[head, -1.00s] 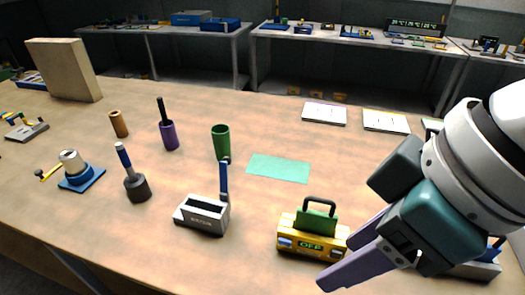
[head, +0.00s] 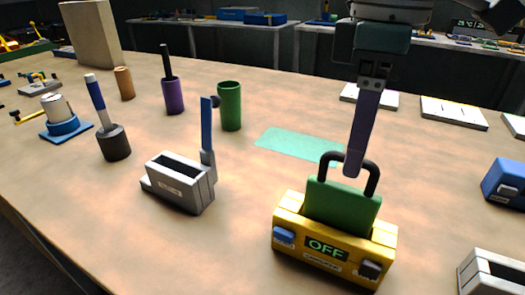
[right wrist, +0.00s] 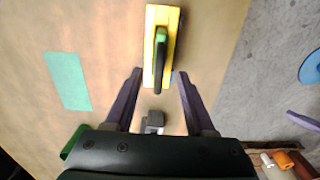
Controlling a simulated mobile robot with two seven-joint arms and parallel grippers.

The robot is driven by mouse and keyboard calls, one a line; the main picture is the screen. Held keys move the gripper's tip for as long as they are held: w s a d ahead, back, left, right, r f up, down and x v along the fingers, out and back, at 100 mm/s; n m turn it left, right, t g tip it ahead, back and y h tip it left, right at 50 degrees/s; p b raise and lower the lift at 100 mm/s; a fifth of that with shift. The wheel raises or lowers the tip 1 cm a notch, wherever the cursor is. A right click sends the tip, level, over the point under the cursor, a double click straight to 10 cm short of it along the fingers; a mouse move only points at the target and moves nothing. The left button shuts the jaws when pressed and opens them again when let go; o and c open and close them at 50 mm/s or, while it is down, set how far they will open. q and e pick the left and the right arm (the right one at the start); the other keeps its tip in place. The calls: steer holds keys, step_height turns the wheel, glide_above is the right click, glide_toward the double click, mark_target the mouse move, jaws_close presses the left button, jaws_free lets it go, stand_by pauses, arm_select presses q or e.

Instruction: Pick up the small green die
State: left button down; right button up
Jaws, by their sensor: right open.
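The small green die (head: 340,207) stands in a yellow box (head: 308,248) marked OFF, with its lower part hidden inside. It has a dark looped handle on top. My right gripper (head: 354,172) points down at the handle in the head view; one finger shows in front of it. In the right wrist view my right gripper (right wrist: 158,72) is open, its two purple fingers spread and empty. There the yellow box (right wrist: 168,18) and the green die (right wrist: 161,36) lie between and beyond the fingertips. My left gripper is not in view.
A grey box (head: 182,185) with a blue lever stands left of the yellow box. A green cup (head: 230,106) and a teal mat (head: 290,143) lie behind. A blue box (head: 505,182) and a pale box (head: 492,275) are at right. Bare table separates them.

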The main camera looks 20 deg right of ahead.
mark_target(345, 187)
step_height(345, 187, down, 6)
steer(key=shift+w+f, duration=0.15)
stand_by(0.3)
jaws_close()
stand_by(1.3)
